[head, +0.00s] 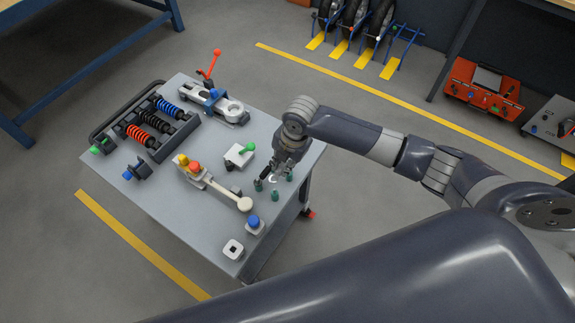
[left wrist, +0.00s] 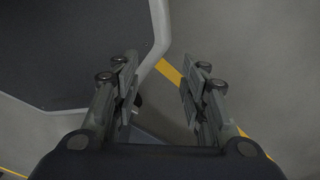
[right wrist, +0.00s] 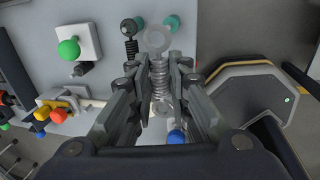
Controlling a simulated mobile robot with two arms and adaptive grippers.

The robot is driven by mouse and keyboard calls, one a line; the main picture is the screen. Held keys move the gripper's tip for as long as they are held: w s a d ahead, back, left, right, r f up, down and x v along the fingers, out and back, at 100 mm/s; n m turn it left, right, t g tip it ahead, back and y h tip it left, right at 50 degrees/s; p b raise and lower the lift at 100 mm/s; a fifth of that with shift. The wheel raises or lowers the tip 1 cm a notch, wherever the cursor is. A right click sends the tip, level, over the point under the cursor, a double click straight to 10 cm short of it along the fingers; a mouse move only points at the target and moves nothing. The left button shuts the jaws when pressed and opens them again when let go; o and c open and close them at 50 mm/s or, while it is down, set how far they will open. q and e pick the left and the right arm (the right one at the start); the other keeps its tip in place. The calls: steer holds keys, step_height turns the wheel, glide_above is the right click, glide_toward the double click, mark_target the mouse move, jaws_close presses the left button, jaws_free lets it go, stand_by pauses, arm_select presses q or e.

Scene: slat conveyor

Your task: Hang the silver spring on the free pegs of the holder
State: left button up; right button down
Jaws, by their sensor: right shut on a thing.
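My right gripper (head: 283,170) is over the right part of the grey table, close to several short green pegs (head: 275,196). In the right wrist view its fingers (right wrist: 160,85) are shut on the silver spring (right wrist: 161,75), a coil with a ring at its far end. That ring is beside a green peg (right wrist: 172,22); I cannot tell whether it is around it. A small black spring (right wrist: 131,46) is just left, its dark ring near another green peg (right wrist: 139,21). The near peg is hidden by the fingers. My left gripper (left wrist: 160,85) is open and empty, above the floor beside a table edge.
A black rack (head: 184,129) with blue, black and red coils stands at the table's left. A lever with a cream knob (head: 245,204), a green-knobbed block (head: 240,155), a blue button (head: 254,222) and a white square part (head: 233,249) are near the pegs.

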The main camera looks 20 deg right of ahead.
steer(key=shift+a+f+b, duration=0.1)
steer(key=shift+f+b, duration=0.35)
steer(key=shift+f, duration=0.1)
steer(key=shift+f+b, duration=0.3)
steer(key=shift+f, duration=0.05)
steer(key=shift+f+b, duration=0.3)
steer(key=shift+b, duration=0.05)
step_height(320, 180, down, 3)
steer(key=b, duration=0.2)
steer(key=shift+r+b, duration=0.2)
steer(key=shift+b, duration=0.15)
steer(key=shift+f+b, duration=0.55)
steer(key=shift+f, duration=0.05)
arm_select(q)
step_height(320, 180, down, 7)
steer(key=a, duration=0.1)
steer(key=shift+w+a+b, duration=0.15)
steer(key=shift+w+b, duration=0.05)
steer(key=shift+b, duration=0.15)
arm_select(e)
steer(key=shift+f, duration=0.9)
